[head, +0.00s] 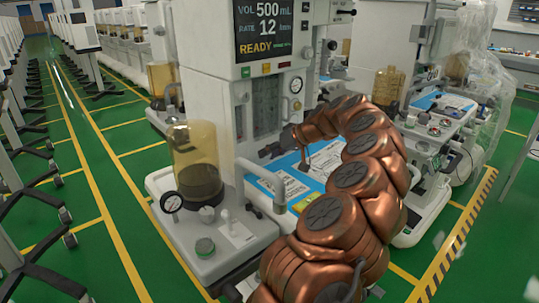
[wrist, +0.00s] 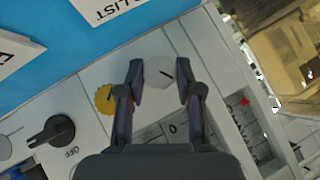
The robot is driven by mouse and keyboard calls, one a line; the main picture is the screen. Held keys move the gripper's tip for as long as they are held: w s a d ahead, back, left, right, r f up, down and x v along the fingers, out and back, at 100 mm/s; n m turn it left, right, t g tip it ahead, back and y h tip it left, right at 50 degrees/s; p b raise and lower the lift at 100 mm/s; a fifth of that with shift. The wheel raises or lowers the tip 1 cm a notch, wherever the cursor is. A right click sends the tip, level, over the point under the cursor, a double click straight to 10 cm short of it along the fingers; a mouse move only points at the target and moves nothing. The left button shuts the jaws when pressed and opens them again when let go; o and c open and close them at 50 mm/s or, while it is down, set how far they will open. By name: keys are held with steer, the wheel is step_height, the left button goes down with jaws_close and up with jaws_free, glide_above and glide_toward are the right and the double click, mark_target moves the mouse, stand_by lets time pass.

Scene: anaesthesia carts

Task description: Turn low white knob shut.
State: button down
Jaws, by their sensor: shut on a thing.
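A pale white, many-sided knob (wrist: 160,74) with a dark pointer line on its face sits on the light panel in the wrist view. My gripper (wrist: 160,80) has one finger on each side of this knob and is shut on it. The pointer line slants from upper left to lower right. In the head view my gripper (head: 272,151) reaches the front of the middle anaesthesia machine (head: 212,95), beside its flow-tube panel. The knob itself cannot be made out there.
A yellow knob (wrist: 103,99) is close by the left finger. A black knob (wrist: 50,131) marked OFF lies further left. A blue worktop (wrist: 60,60) with printed cards borders the panel. An amber canister (head: 196,160) stands left of my arm.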

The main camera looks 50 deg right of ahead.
steer(key=y, duration=0.1)
steer(key=m+y+p, duration=0.1)
steer(key=shift+d+f+m+t+y, duration=0.1)
steer(key=shift+d+m+t+y, duration=0.1)
steer(key=shift+m+t+y, duration=0.1)
steer(key=shift+f+m+t+y+p, duration=0.1)
steer(key=shift+m+t+y+p, duration=0.4)
steer(key=shift+y, duration=0.4)
steer(key=shift+m, duration=0.3)
steer(key=c, duration=1.1)
jaws_free()
steer(key=shift+o, duration=0.2)
steer(key=shift+v, duration=5.9)
steer(key=shift+d+f, duration=0.1)
